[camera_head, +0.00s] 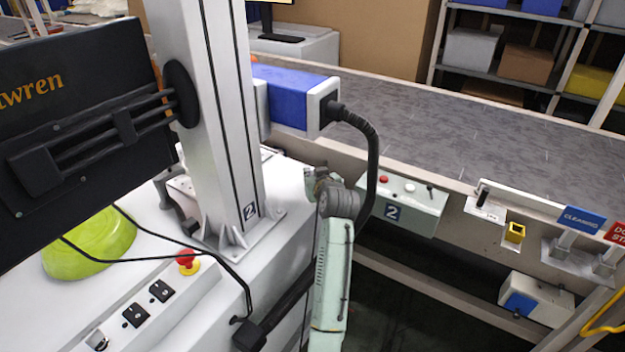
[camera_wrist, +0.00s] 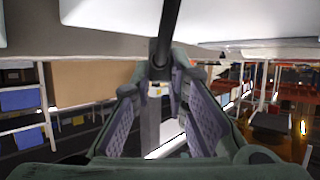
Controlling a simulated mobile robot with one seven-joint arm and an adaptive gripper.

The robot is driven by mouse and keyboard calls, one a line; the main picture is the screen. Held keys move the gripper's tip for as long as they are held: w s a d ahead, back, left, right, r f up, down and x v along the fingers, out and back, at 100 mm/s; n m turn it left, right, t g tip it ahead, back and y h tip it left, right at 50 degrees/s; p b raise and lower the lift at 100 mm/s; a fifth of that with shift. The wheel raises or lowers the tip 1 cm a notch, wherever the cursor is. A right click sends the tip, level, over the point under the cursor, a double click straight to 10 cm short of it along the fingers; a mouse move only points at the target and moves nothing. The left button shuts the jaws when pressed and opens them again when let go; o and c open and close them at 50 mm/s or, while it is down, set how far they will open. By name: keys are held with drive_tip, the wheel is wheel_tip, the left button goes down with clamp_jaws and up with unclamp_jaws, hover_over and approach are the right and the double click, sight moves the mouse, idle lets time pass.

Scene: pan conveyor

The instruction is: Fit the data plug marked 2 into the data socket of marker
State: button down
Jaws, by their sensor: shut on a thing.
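My gripper (camera_head: 319,182) is at the right edge of the white cabinet, beside the column (camera_head: 228,150) marked 2. In the wrist view its purple-padded fingers (camera_wrist: 158,88) close at their tips on a small dark plug (camera_wrist: 160,74), with a pale label patch below it. A black cable rises from it. Its number is too small to read, and the plug cannot be made out in the head view. The blue and white head (camera_head: 290,97) on the column has a thick black cable (camera_head: 372,150) curving down behind my arm. I cannot make out a data socket.
A pale green control box (camera_head: 405,208) marked 2 hangs on the conveyor (camera_head: 450,120)'s near side. A black panel (camera_head: 80,105) and its thin cables are at left.

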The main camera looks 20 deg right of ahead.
drive_tip(key=shift+f, duration=0.95)
drive_tip(key=shift+f, duration=0.2)
drive_tip(key=c, duration=1.6)
unclamp_jaws()
drive_tip(key=shift+o, duration=0.2)
drive_tip(key=shift+r, duration=0.1)
drive_tip(key=shift+s+r, duration=0.1)
drive_tip(key=b+v, duration=0.3)
drive_tip(key=v, duration=0.8)
drive_tip(key=shift+s+r, duration=0.15)
drive_tip(key=shift+s, duration=0.2)
drive_tip(key=shift+a, duration=0.1)
